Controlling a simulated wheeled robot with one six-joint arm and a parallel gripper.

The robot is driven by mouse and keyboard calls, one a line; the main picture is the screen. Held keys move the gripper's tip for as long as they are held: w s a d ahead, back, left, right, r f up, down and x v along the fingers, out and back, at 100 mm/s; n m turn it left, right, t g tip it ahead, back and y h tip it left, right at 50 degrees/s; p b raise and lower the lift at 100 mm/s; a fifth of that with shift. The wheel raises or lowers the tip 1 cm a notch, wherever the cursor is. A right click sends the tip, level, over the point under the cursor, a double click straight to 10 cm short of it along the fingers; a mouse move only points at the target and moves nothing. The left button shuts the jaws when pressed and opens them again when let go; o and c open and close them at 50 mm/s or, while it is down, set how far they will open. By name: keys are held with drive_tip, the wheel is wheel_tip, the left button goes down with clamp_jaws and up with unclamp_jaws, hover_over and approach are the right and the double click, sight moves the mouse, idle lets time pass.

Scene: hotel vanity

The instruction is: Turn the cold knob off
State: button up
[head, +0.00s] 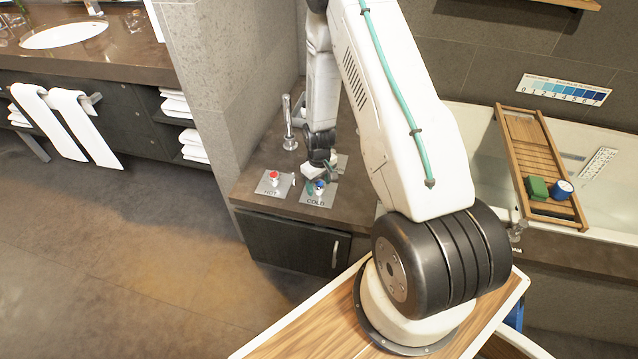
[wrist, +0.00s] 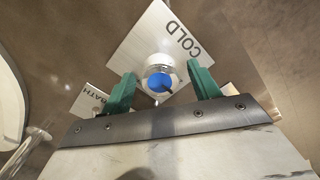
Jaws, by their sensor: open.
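The cold knob (wrist: 160,80) has a blue cap with a dark pointer mark and stands on a metal plate (wrist: 153,40) marked COLD. It also shows in the head view (head: 319,186), on the counter by the tub. My gripper (wrist: 160,86) is open, with its green fingers on either side of the knob and visible gaps between them and it. In the head view my gripper (head: 313,183) is right at the cold knob and partly hides its plate.
The red hot knob (head: 274,176) on its HOT plate stands just left of the cold knob. A metal faucet (head: 288,122) rises behind them. A plate marked BATH (wrist: 92,99) lies close by. A wooden tub tray (head: 531,150) carries a green block and a blue round item.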

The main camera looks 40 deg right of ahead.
drive_tip(key=shift+c, duration=0.3)
drive_tip(key=c, duration=0.9)
drive_tip(key=shift+m, duration=0.3)
drive_tip(key=m, duration=0.3)
drive_tip(key=shift+m, duration=0.4)
drive_tip(key=m, duration=0.4)
drive_tip(key=shift+m, duration=0.3)
drive_tip(key=m, duration=0.8)
drive_tip(key=shift+m, duration=0.3)
